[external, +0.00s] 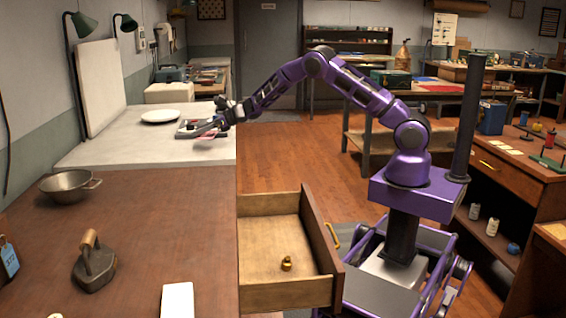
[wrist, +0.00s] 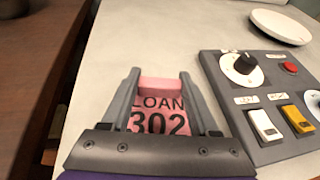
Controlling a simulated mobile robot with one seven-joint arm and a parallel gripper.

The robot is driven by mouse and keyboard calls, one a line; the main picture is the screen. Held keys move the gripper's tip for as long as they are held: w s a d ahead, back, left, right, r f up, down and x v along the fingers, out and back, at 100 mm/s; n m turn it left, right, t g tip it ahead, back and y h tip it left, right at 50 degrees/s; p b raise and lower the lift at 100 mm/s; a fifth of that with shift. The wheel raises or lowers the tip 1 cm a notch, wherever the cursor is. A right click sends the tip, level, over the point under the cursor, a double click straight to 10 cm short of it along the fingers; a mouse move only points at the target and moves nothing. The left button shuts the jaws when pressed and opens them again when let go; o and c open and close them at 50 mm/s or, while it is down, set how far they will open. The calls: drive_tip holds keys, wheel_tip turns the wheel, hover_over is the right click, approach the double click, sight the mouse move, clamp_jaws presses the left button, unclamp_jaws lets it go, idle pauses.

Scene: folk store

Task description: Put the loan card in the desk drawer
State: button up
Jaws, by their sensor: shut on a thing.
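The pink loan card (wrist: 158,104), printed "LOAN 302", lies between the two fingers of my gripper (wrist: 160,82) in the wrist view. My gripper (external: 216,125) is shut on it, above the pale counter near its right edge in the external view. The card shows there as a small pinkish patch (external: 207,136). The desk drawer (external: 262,222) is pulled open, nearer the camera than my gripper. A small brass weight (external: 286,264) stands inside it; the rest of its visible floor is bare.
A grey control panel (wrist: 240,122) with knobs and switches sits right beside my gripper. A white plate (external: 160,116) is on the pale counter. On the brown desk (external: 150,220) are a metal pan (external: 67,186), a flat iron (external: 95,266) and a white block (external: 178,301).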

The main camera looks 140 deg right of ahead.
sight(202, 147)
drive_tip(key=shift+f+b, duration=0.65)
drive_tip(key=shift+f, duration=1.6)
drive_tip(key=shift+f+b, duration=0.2)
drive_tip(key=shift+b, duration=0.1)
drive_tip(key=o, duration=1.3)
drive_tip(key=shift+r+p, duration=0.25)
drive_tip(key=shift+p, duration=0.85)
drive_tip(key=b+v, duration=0.1)
drive_tip(key=v, duration=1.5)
drive_tip(key=shift+s, duration=0.25)
drive_tip(key=shift+o, duration=0.5)
drive_tip(key=shift+s+a+r, duration=0.15)
drive_tip(key=shift+s+a, duration=0.1)
drive_tip(key=shift+a, duration=0.15)
